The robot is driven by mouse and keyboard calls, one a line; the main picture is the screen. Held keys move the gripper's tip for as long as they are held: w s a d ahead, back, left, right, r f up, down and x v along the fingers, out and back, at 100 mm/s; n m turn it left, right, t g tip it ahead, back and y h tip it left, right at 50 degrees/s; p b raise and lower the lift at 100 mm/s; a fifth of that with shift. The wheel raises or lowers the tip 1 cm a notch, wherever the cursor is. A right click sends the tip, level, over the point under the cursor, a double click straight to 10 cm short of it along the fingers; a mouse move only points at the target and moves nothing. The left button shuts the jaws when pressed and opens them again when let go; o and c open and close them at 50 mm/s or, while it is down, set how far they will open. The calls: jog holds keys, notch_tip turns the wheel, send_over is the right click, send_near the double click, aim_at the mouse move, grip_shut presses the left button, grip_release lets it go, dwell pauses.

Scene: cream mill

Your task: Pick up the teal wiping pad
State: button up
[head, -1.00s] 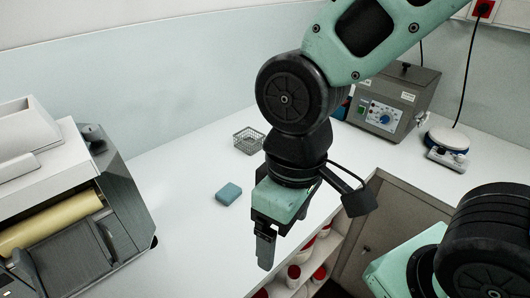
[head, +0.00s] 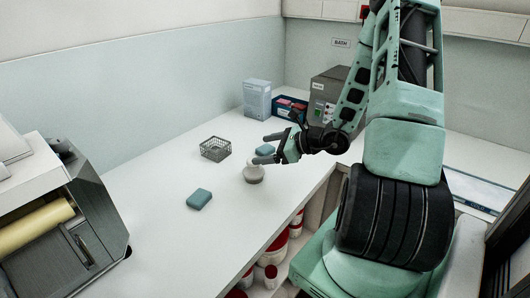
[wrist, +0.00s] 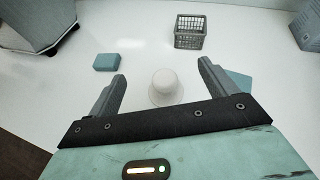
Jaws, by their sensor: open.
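A teal block-shaped pad (head: 199,199) lies flat on the white counter; it also shows in the wrist view (wrist: 106,62), left of and beyond my left finger. A second teal-blue pad (head: 265,151) lies farther back, partly hidden by my gripper; in the wrist view this second pad (wrist: 238,80) is behind my right finger. I cannot tell a wiping pad from another by look. My gripper (head: 268,148) reaches in from the right, pointing left, open and empty. In the wrist view a white domed object (wrist: 166,88) shows between the fingers (wrist: 162,72).
The white domed object (head: 254,172) stands near the counter edge. A wire basket (head: 215,149) is behind the first pad. A roller machine (head: 60,220) fills the left. Boxes (head: 257,99) and a grey bath (head: 328,95) stand at the back. Counter around the first pad is clear.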

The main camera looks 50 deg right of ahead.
jog(key=s+d+f+m+h, duration=0.1)
jog(key=d+m+h, duration=0.1)
jog(key=d, duration=0.2)
jog(key=s+d+f+m+h, duration=0.1)
jog(key=s+d+m+h, duration=0.1)
jog(key=d, duration=0.1)
jog(key=s+d+f+m+t+h, duration=0.1)
jog(key=s+d+f+m+h, duration=0.1)
jog(key=d, duration=0.2)
jog(key=shift+s+d+m, duration=0.1)
jog(key=shift+d+m, duration=0.25)
jog(key=shift+m, duration=0.05)
jog(key=shift+w+d+f, duration=0.15)
jog(key=shift+w+f, duration=0.05)
jog(key=shift+w, duration=0.15)
jog(key=p, duration=0.3)
send_near(267, 149)
jog(key=x, duration=0.2)
jog(key=d+x, duration=0.1)
jog(key=x, duration=0.1)
jog(key=shift+w+r, duration=0.1)
jog(key=p+x, duration=0.2)
jog(key=x, duration=0.1)
jog(key=a+p+x, duration=0.1)
jog(key=x, duration=0.1)
jog(key=shift+w+d+f, duration=0.1)
jog(key=shift+w+f, duration=0.2)
jog(key=shift+w, duration=0.05)
jog(key=c, duration=1.1)
